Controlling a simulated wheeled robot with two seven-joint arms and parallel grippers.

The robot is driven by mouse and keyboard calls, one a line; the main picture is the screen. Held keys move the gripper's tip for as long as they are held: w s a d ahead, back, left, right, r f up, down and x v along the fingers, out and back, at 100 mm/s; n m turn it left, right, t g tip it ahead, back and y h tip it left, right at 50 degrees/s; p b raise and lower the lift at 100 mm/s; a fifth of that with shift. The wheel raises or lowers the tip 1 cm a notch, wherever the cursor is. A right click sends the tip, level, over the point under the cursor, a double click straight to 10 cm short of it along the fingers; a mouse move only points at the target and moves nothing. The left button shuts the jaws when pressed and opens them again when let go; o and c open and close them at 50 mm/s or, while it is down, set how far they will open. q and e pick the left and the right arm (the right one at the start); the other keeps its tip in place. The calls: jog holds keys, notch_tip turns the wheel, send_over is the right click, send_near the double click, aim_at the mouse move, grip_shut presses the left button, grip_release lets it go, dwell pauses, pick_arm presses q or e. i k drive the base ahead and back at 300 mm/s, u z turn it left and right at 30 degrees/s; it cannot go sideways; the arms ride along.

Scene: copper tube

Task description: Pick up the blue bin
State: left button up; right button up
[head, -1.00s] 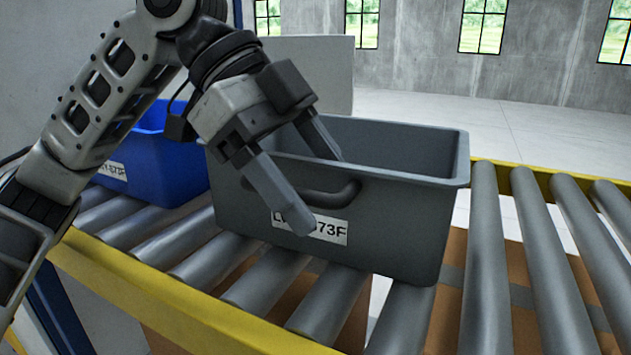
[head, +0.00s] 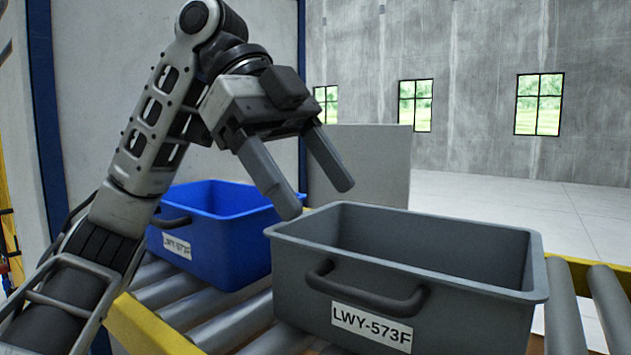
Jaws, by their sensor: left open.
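The blue bin (head: 232,250) stands on the roller conveyor at the left, with a dark handle and a white label on its near side. My left gripper (head: 322,200) is open and empty. Its two fingers point down and to the right, in front of the blue bin's right end and above the left end of the grey bin. My left arm hides a little of the blue bin's left side. I see no contact between the fingers and either bin. My right gripper is not in view.
A grey bin (head: 460,290) labelled LWY-573F stands right of the blue bin on the rollers (head: 567,310). The conveyor has a yellow side rail (head: 150,328). A grey panel (head: 362,165) stands behind. Open floor lies at the back right.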

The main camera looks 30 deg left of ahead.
aim_at(212, 230)
jog(key=k, duration=1.5)
